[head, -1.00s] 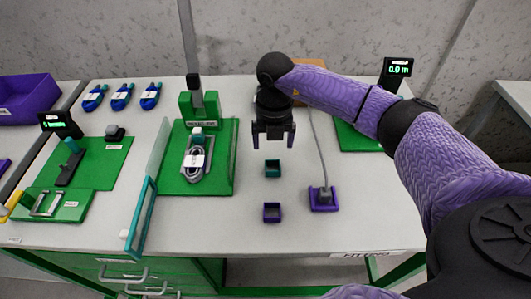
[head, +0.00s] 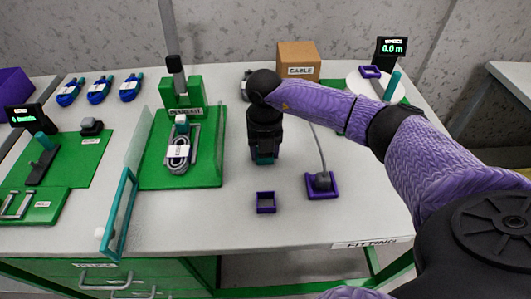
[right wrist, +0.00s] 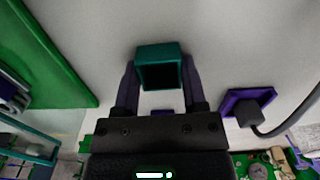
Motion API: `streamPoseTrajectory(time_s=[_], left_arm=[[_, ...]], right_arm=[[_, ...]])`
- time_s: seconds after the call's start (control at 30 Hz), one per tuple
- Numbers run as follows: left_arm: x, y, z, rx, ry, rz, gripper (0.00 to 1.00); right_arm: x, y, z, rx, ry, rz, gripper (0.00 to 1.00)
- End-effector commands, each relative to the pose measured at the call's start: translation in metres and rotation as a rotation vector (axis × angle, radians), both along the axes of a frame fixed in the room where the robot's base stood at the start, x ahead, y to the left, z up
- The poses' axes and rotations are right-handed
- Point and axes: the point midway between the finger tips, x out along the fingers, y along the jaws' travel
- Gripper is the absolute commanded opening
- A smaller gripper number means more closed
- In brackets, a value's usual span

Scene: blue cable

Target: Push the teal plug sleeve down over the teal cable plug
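The teal plug sleeve (head: 265,159), a small square open frame, is at table level between the fingers of my right gripper (head: 264,157). In the right wrist view the sleeve (right wrist: 160,66) sits between the fingertips, and both fingers appear to press on its sides. The grey coiled cable (head: 178,153) lies on the green board to the left, with its teal plug (head: 182,126) at the upper end near the green stand (head: 182,96). My left gripper is out of view.
A purple square sleeve (head: 266,202) lies in front of my right gripper. To its right a purple base (head: 322,186) holds a grey plug with a cable. A clear panel with a teal handle (head: 120,212) edges the green board. A cardboard box (head: 299,60) stands behind.

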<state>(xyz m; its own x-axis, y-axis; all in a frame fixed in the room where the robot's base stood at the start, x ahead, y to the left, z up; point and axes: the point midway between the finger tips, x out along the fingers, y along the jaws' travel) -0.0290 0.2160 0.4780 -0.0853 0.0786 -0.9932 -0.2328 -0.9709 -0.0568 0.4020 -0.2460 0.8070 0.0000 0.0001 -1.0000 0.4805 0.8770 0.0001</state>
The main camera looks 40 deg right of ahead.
Motion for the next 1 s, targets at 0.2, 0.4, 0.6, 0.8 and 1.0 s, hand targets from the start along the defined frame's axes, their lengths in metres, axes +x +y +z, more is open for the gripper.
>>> streamPoseTrajectory(time_s=[0.2,0.4,0.6,0.8,1.0], left_arm=[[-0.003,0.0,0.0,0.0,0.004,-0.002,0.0],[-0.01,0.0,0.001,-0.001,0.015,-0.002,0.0],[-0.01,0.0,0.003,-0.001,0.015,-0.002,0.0],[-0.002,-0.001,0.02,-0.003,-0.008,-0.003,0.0],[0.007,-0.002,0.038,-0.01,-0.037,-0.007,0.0]], right_arm=[[0.0,0.0,0.0,0.0,0.0,0.0,0.2],[0.0,0.0,0.0,0.0,0.0,0.0,0.2],[0.0,0.0,0.002,0.0,0.0,0.0,0.2],[0.0,0.0,0.024,-0.001,-0.003,0.0,0.2],[0.0,0.0,0.047,0.0,-0.004,0.0,0.2]])
